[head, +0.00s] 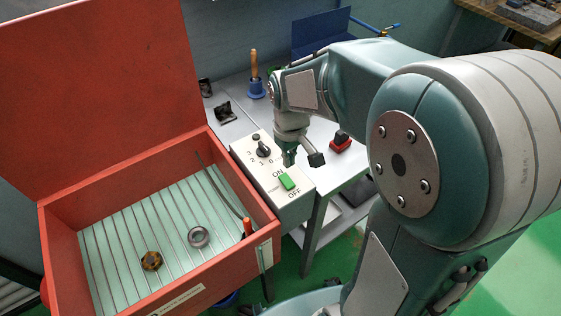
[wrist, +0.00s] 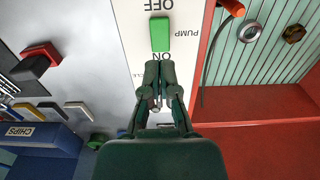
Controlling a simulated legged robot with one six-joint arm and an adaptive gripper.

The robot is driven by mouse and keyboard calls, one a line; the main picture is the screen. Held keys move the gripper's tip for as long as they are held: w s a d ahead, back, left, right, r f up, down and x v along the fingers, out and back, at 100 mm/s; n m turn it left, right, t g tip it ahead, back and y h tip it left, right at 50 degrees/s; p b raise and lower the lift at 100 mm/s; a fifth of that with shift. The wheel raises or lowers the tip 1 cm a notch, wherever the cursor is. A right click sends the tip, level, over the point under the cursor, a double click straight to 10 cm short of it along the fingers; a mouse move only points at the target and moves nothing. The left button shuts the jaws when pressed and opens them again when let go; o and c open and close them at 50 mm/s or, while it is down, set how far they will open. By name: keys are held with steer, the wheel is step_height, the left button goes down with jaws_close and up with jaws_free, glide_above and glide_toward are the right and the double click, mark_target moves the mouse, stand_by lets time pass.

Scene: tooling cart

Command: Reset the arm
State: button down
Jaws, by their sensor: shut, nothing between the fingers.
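My gripper (head: 289,157) hangs over the white control box (head: 243,156) at the middle of the head view. The box carries a dark rotary knob (head: 264,150) and a green switch (head: 288,181) between the words ON and OFF. In the wrist view my gripper (wrist: 161,104) is shut and empty, its tips pointing toward the green switch (wrist: 160,34). I cannot tell whether the tips touch the box. My arm reaches in from the right.
A red box (head: 264,240) with its lid open stands at the left, holding a metal ring (head: 199,237) and a brass-coloured nut (head: 151,261). A red-based black block (head: 340,142) and a blue-based wooden-handled tool (head: 256,84) stand on the grey table. A blue CHIPS bin (wrist: 52,139) shows in the wrist view.

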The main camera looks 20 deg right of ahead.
steer(key=s+r+m+t, duration=0.3)
steer(key=s+r+t, duration=0.2)
steer(key=s+r, duration=0.6)
steer(key=s, duration=0.3)
steer(key=shift+m+t, duration=0.3)
steer(key=shift+s, duration=0.1)
stand_by(0.4)
